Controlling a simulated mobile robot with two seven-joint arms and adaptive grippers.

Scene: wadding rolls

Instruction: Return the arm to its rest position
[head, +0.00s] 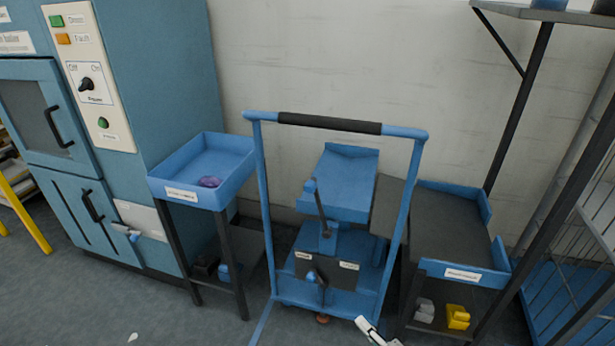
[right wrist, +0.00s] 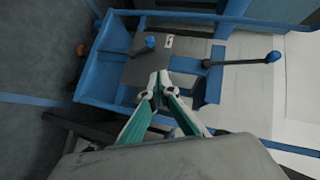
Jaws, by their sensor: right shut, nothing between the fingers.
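My right gripper (head: 366,326) shows at the bottom of the head view, in front of the blue cart (head: 262,190). In the right wrist view its two fingers (right wrist: 160,84) meet at the tips. The gripper is shut and empty, in front of the cart's lower deck and dark panel. Most of my right arm is outside the head view. A small white piece (head: 133,337) at the bottom left of the head view may be the tip of my left gripper; its state cannot be made out.
The cart has a dark push bar (head: 330,124) and black levers. A grey-topped stand (head: 446,232) is close on the right, with a yellow block (head: 458,317) below. Floor is clear at the front left.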

